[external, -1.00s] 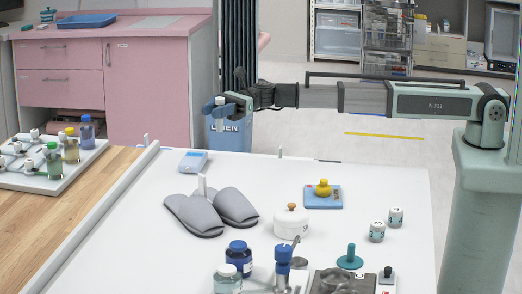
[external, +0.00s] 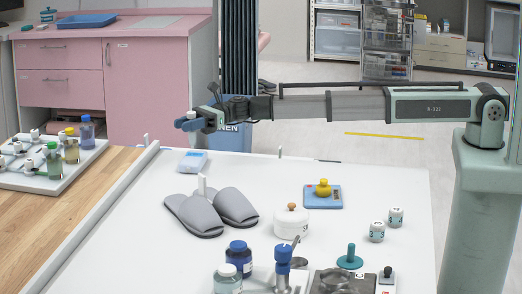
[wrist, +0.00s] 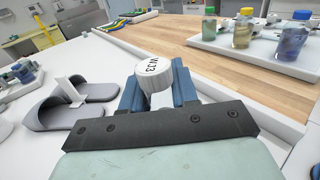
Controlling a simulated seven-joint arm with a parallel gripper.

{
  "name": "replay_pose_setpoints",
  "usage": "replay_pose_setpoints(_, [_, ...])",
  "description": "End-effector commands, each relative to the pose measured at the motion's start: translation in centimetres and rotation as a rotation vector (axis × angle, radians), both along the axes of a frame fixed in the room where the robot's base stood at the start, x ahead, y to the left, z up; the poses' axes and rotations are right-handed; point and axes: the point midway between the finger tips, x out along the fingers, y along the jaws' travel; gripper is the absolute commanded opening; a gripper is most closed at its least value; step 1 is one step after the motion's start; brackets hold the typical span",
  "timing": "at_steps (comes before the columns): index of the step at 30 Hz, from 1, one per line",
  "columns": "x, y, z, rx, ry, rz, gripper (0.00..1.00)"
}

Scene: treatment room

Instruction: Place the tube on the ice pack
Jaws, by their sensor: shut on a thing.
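My gripper (external: 189,124) is shut on the tube (external: 191,114), which has a white cap and looks upright. The wrist view shows the tube's white ribbed cap (wrist: 153,68), marked WJ3, between the blue fingers (wrist: 155,90). The fingers hide most of its body. A pale blue, flat, block-like thing (external: 193,161), probably the ice pack, lies on the white table near its far left edge. In the external view the gripper appears just above it, apart from it. I cannot make out the ice pack in the wrist view.
Grey slippers (external: 195,214) lie nearer on the white table (external: 150,220), with a white upright piece beside them. A white pot (external: 291,222), a yellow item on a blue base (external: 323,190) and bottles stand further right. A bottle tray (external: 40,181) is on the wooden surface.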

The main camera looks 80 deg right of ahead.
Motion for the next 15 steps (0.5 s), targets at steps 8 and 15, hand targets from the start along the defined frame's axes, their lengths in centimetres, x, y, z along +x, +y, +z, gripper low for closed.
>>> replay_pose_setpoints(8, [0.0, 0.0, -2.8, 0.001, 0.003, 0.0, 0.0])
replay_pose_setpoints(15, [0.0, 0.0, -3.7, 0.0, 0.0, 0.0, 0.0])
